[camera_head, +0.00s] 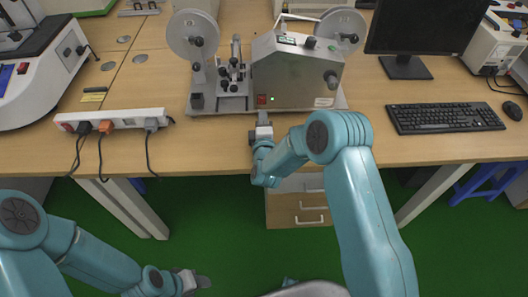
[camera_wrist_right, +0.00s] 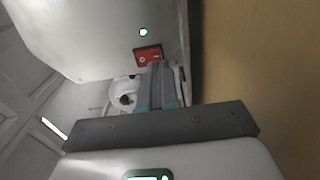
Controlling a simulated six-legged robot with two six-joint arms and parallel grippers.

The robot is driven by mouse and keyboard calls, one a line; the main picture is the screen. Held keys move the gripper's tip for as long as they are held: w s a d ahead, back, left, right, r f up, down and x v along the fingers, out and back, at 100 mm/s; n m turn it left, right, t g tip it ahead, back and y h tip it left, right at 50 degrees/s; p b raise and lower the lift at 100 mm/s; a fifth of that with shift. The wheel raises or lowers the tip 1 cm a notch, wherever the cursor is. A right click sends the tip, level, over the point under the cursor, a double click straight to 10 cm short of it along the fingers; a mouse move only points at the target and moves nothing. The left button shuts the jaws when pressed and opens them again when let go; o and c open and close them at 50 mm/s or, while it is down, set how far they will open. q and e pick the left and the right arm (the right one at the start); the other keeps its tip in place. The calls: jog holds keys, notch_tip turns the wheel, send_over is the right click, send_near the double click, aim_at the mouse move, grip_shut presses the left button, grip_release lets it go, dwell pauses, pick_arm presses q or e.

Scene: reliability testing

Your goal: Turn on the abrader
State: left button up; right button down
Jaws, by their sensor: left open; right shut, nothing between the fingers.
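The abrader (camera_head: 296,72) is a grey metal machine with reels on top, standing on the wooden table at centre. Its red switch (camera_head: 262,99) is low on the front face, at the left; it also shows in the right wrist view (camera_wrist_right: 148,55). A small light (camera_wrist_right: 143,32) glows near the switch. My right gripper (camera_head: 263,116) is shut and empty, just in front of the switch. In the right wrist view its fingertips (camera_wrist_right: 157,66) are at the lower right edge of the switch; I cannot tell whether they touch. My left gripper (camera_head: 196,281) is open and low, in front of the table, away from the abrader.
A white power strip (camera_head: 112,120) with plugs and hanging cables lies at the table's front left. A keyboard (camera_head: 446,117), a mouse (camera_head: 512,111) and a monitor (camera_head: 424,28) are at the right. Another white machine (camera_head: 45,70) stands at the far left. Drawers (camera_head: 298,210) are below the table.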

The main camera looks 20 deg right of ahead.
jog(key=shift+s+a, duration=0.1)
jog(key=shift+s, duration=0.15)
jog(key=v, duration=0.2)
jog(key=f+b+v, duration=0.1)
jog(key=v, duration=0.5)
jog(key=shift+s+a+f, duration=0.15)
jog(key=shift+s+f, duration=0.05)
jog(key=shift+s+a, duration=0.15)
jog(key=shift+s, duration=0.55)
